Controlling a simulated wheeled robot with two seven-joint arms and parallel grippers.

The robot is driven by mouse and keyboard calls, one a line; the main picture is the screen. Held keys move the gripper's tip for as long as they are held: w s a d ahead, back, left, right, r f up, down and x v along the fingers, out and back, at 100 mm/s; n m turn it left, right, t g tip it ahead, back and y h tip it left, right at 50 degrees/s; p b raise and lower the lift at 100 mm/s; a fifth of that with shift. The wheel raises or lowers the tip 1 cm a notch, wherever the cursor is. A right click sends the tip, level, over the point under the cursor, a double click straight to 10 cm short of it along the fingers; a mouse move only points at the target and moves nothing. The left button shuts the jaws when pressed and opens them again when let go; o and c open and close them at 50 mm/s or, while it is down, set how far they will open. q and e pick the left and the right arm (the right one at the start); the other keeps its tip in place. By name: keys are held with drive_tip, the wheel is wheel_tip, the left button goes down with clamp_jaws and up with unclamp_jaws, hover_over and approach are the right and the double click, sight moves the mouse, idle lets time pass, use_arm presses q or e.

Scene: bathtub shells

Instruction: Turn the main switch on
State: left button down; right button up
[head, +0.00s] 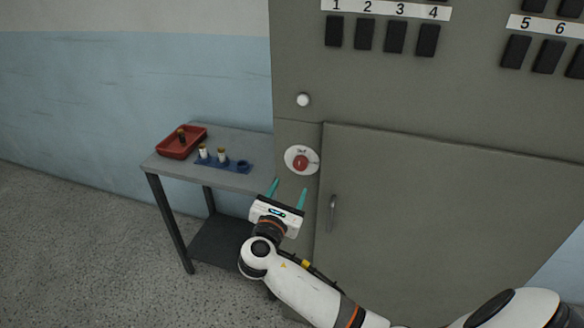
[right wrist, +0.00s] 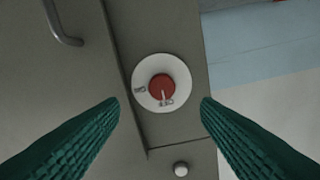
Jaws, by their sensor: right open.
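The main switch is a red knob (head: 300,162) on a round white plate (head: 290,153), mounted on the grey cabinet's front, left of the door. My right gripper (head: 288,190) is open and empty, just below and in front of the switch. In the right wrist view the red knob (right wrist: 162,87) and its white plate (right wrist: 148,68) lie between and beyond the two green fingers (right wrist: 160,112), not touched by them. Small marks on the plate are too small to read for sure. My left gripper is not in view.
The grey cabinet (head: 430,200) has a door handle (head: 332,213) right of the switch and a white round button (head: 303,100) above it. Numbered black switches (head: 395,37) sit higher. A side table (head: 250,147) at left holds a red tray (head: 163,149) and a blue holder (head: 232,166).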

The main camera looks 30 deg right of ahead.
sight(299, 168)
drive_tip(key=p+x, duration=0.1)
drive_tip(key=x, duration=0.7)
drive_tip(key=shift+w+a, duration=0.15)
drive_tip(key=shift+w+d, duration=0.4)
drive_tip(key=shift+d, duration=0.05)
drive_tip(key=c, duration=1)
drive_tip(key=shift+f, duration=0.1)
